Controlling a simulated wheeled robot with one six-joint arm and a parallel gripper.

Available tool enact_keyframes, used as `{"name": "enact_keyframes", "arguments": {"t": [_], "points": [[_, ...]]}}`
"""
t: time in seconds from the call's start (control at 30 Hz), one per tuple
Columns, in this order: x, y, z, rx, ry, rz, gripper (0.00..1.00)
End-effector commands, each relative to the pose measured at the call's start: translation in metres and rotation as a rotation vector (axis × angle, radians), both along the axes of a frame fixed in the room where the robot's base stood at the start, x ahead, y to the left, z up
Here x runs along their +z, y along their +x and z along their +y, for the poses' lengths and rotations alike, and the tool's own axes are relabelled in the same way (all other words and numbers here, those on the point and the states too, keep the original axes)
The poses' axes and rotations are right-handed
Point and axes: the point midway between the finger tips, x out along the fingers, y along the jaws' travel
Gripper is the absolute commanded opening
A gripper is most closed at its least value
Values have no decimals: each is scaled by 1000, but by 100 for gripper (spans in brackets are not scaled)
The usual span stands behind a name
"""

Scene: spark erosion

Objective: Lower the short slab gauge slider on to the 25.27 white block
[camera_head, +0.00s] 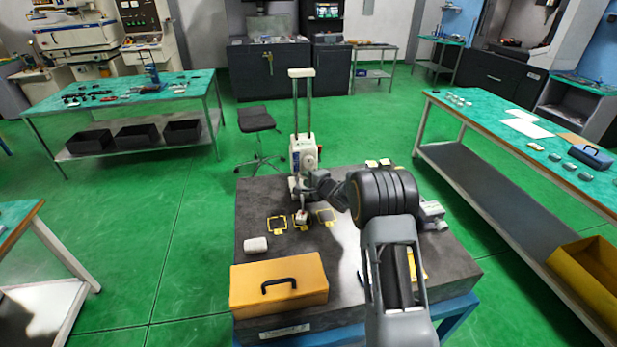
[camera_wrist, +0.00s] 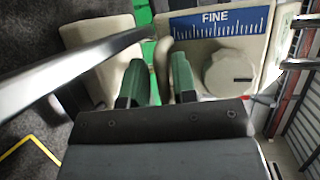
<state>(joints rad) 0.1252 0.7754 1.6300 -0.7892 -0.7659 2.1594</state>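The slab gauge, a pale body with two upright posts (camera_head: 303,155), stands towards the back of the dark stone slab (camera_head: 255,200). In the wrist view, its pale face carries a blue FINE scale (camera_wrist: 218,25) and a round knob (camera_wrist: 228,73). My gripper (camera_head: 314,180) is at the gauge's lower front. In the wrist view, the green-padded fingers of my gripper (camera_wrist: 160,82) are apart, with a pale upright piece (camera_wrist: 163,60) between them; I cannot tell whether they press on it. A small pale block (camera_head: 300,217) sits below the gauge, its marking unreadable.
Yellow-framed dark squares (camera_head: 277,223) lie beside that block. A white rounded item (camera_head: 255,244) and an orange case (camera_head: 279,284) are at the slab's front left. Pale items (camera_head: 432,214) stand at its right. Green-topped benches (camera_head: 520,130) stand apart, with open floor between.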

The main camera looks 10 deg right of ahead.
Motion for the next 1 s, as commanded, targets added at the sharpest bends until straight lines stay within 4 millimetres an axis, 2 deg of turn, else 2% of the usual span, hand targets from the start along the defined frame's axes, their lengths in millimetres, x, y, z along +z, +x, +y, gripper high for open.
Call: {"name": "enact_keyframes", "arguments": {"t": [0.03,0.17,0.57,0.77,1.0], "points": [[-6,-2,0,-1,-2,12,24],[-5,-1,0,-1,-1,10,37],[-1,-3,-2,-1,0,2,37],[4,-27,-12,-2,1,1,37],[14,-73,-31,-2,1,3,37]]}}
